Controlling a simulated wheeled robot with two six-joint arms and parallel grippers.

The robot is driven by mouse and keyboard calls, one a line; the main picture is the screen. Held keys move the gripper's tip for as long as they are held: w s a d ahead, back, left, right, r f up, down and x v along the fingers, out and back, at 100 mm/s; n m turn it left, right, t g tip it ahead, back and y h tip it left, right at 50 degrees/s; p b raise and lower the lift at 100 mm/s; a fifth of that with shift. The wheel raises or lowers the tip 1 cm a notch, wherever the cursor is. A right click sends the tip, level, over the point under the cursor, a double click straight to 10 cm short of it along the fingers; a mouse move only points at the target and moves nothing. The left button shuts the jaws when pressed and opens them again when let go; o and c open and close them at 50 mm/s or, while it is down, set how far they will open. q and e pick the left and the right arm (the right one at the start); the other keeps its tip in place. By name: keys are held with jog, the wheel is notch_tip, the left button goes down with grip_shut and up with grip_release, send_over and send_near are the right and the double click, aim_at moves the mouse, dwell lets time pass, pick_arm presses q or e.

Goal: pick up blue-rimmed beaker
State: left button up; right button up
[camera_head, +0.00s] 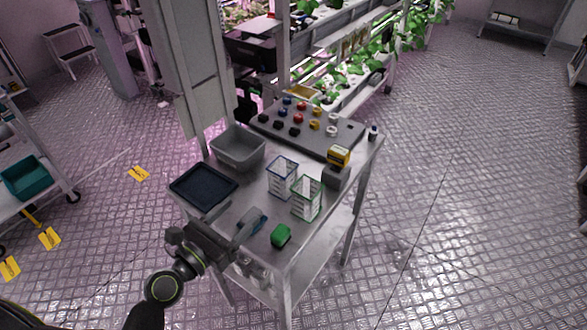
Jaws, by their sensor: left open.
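The blue-rimmed beaker (282,178) stands upright on the metal cart table (234,221), near its middle. It is clear, with a blue rim. A similar green-rimmed beaker (307,198) stands close beside it, to the lower right. My left gripper (257,221) is over the near part of the table, below and left of the blue-rimmed beaker and apart from it. It is open, and I see nothing held in it. My right gripper is not in view.
A dark tray (203,187) and a grey bin (238,147) stand left of the beakers. A green object (281,236) lies near the front edge. A yellow-topped device (338,156) stands to the right. A rack board (347,133) with several coloured caps fills the back.

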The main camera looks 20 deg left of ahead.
pick_arm(q)
jog(key=shift+r+x, duration=0.2)
jog(key=shift+x, duration=0.9)
jog(key=p, duration=0.2)
send_near(275, 174)
jog(key=x, duration=0.3)
jog(key=shift+w+d, duration=0.3)
jog(key=shift+d, duration=0.05)
jog(key=x, duration=0.3)
jog(key=shift+w+f, duration=0.15)
jog(key=shift+w, duration=0.1)
jog(key=shift+w+d, duration=0.1)
jog(key=shift+w, duration=0.25)
jog(key=x, duration=0.4)
jog(key=shift+w, duration=0.4)
jog(key=shift+d, duration=0.1)
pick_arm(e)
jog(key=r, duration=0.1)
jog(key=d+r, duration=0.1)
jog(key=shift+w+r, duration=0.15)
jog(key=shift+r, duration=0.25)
pick_arm(q)
jog(key=shift+r, duration=0.2)
jog(key=shift+c, duration=0.3)
jog(key=c, duration=0.7)
